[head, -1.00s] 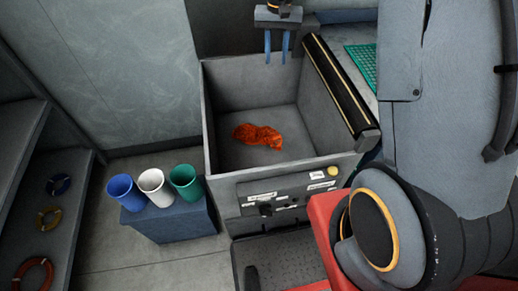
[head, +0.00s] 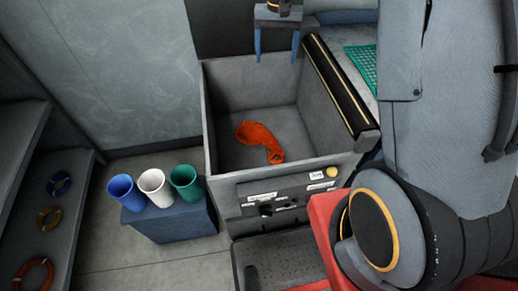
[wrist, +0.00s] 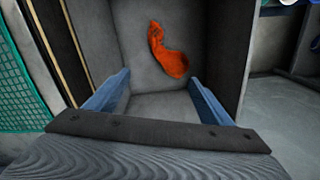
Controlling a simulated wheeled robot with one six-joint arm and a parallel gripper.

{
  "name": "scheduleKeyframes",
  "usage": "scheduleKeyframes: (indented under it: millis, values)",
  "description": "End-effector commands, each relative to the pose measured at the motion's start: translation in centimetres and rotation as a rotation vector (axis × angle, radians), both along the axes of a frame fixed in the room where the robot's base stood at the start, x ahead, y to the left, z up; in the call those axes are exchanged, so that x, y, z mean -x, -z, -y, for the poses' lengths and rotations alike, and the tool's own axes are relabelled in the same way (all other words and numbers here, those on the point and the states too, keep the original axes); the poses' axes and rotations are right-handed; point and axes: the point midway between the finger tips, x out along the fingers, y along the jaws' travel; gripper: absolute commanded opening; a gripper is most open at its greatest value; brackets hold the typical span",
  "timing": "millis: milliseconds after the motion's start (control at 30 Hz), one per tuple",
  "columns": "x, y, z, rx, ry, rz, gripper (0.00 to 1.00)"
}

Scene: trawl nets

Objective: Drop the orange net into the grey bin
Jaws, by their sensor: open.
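The orange net (head: 262,140) lies crumpled on the floor of the grey bin (head: 228,190), stretched toward the bin's front right with a small loop at its near end. My gripper (head: 277,58) is open and empty, pointing down at the bin's far edge, well apart from the net. In the wrist view the net (wrist: 167,52) lies on the bin floor beyond the two spread blue fingers (wrist: 159,78), with nothing between them.
A dark roller (head: 340,85) runs along the bin's right edge, beside a green net (head: 362,66). Blue, white (head: 153,185) and green cups stand on a blue box (head: 172,222) to the left. Coloured rings (head: 36,275) lie on the left shelf.

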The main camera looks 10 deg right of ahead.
Motion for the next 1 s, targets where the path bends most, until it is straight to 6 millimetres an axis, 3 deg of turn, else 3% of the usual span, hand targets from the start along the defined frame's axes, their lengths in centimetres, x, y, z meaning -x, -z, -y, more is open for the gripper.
scheduleKeyframes:
  millis: [500,833,1000]
  values:
    - [0.0,-4.8,0.0,0.0,0.0,0.001,0.75]
    - [0.0,-4.8,0.0,0.0,0.0,0.001,0.75]
    - [-0.2,-6.2,0.0,0.0,0.0,0.004,0.75]
